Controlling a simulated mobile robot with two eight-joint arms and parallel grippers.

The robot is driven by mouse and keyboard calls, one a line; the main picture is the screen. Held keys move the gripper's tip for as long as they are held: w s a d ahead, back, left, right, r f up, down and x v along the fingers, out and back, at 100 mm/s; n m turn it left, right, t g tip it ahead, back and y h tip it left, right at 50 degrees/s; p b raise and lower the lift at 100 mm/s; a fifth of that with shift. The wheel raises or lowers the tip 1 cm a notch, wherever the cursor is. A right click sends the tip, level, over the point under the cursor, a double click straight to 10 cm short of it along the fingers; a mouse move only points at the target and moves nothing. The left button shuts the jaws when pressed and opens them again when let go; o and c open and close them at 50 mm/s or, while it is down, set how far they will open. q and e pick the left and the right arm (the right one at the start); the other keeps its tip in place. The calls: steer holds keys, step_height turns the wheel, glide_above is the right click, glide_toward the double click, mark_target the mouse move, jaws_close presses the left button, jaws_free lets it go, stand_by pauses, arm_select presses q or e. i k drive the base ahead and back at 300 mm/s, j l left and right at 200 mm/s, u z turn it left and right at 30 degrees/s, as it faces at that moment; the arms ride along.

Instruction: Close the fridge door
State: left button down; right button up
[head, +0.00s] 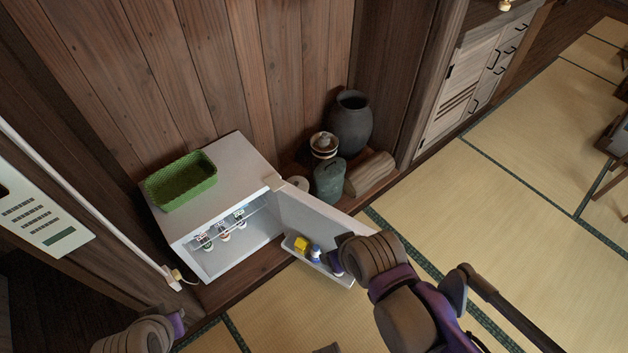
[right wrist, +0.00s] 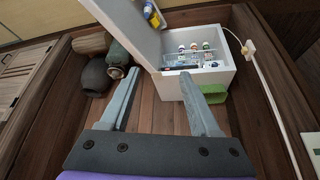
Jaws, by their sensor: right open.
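The white fridge (head: 205,262) stands against the wooden wall, and it also shows in the right wrist view (right wrist: 210,85). Its door (head: 310,215) is wide open, swung out to the right, with a yellow item and blue-and-white bottles on its inner shelf. In the right wrist view the door (right wrist: 125,25) rises beyond the fingertips. My right gripper (head: 338,262) is at the door's free end; its fingers (right wrist: 160,76) are apart with nothing held. I cannot tell whether it touches the door. My left gripper (head: 178,322) shows partly at lower left, its jaws unclear.
A green basket (head: 182,182) sits on top of the fridge. Small bottles (head: 224,234) stand inside. A dark jar (head: 350,122), a green-grey pot (head: 329,180) and a log (head: 370,173) are behind the door.

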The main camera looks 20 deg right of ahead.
mark_target(304, 215)
steer(key=l+u, duration=0.15)
steer(key=l, duration=0.5)
steer(key=l+u, duration=0.2)
steer(key=l, duration=0.2)
steer(key=k+l+u, duration=0.2)
steer(key=l, duration=0.25)
steer(key=l+u, duration=0.2)
steer(key=l, duration=0.2)
steer(key=l+u, duration=0.2)
steer(key=l, duration=0.2)
steer(key=k+l+u, duration=0.2)
steer(key=l, duration=0.15)
steer(key=l+u, duration=0.2)
steer(key=l, duration=0.15)
steer(key=k+l+u, duration=0.15)
steer(key=l, duration=0.2)
steer(key=k+l+u, duration=0.3)
steer(key=l+u, duration=0.2)
steer(key=l, duration=0.8)
steer(key=z, duration=0.2)
